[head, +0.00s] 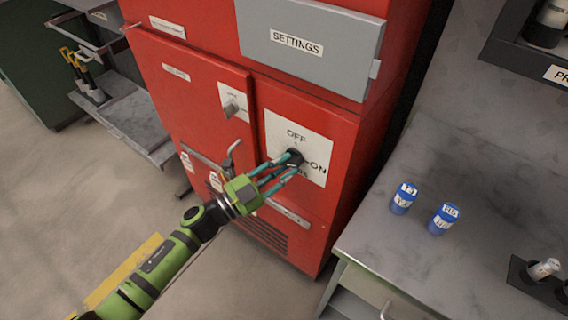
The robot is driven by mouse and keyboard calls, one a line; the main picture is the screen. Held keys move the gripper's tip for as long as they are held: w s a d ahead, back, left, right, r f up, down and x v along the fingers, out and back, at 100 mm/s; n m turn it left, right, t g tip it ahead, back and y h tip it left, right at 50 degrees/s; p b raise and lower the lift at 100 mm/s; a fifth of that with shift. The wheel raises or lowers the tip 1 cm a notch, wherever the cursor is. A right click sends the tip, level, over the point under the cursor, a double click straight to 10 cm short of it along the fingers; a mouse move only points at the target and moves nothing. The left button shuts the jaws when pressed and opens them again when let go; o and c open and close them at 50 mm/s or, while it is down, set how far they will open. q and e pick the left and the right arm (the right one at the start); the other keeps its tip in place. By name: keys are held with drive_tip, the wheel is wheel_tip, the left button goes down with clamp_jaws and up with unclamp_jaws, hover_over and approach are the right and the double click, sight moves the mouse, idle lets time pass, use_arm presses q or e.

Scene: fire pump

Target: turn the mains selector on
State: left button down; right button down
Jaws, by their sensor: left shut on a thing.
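The mains selector (295,157) is a dark knob on a white plate (313,146) on the red cabinet's front. The plate reads OFF above the knob and ON at its right. My left gripper (291,163) reaches in from the lower left, and its teal fingers are shut on the knob. The fingers partly hide the knob and the lower left of the plate, so which way the knob points is unclear. My right gripper is not in view.
The red cabinet (185,105) also has a grey SETTINGS panel (308,45), a small switch (231,106) and a lever handle (229,157) near the arm. A grey bench (390,245) at right holds two blue cylinders (403,199) (443,218). A shelf rack (125,115) stands at left.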

use_arm(q)
drive_tip(key=m, duration=0.1)
drive_tip(key=m+p, duration=0.1)
drive_tip(key=m+g, duration=0.1)
drive_tip(key=shift+w+a+r+m+y+p, duration=0.1)
drive_tip(key=shift+r+m+y+p, duration=0.2)
drive_tip(key=shift+p, duration=0.1)
drive_tip(key=shift+m, duration=0.3)
drive_tip(key=shift+m+p, duration=0.3)
drive_tip(key=shift+p, duration=0.1)
drive_tip(key=shift+m+g+y, duration=0.3)
drive_tip(key=shift+g, duration=0.1)
drive_tip(key=shift+f+m+p, duration=0.1)
drive_tip(key=shift+m+p, duration=0.2)
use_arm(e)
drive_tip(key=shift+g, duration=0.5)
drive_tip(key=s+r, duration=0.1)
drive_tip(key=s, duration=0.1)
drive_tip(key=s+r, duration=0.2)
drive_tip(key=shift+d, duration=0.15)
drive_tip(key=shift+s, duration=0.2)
use_arm(q)
drive_tip(key=c, duration=1)
unclamp_jaws()
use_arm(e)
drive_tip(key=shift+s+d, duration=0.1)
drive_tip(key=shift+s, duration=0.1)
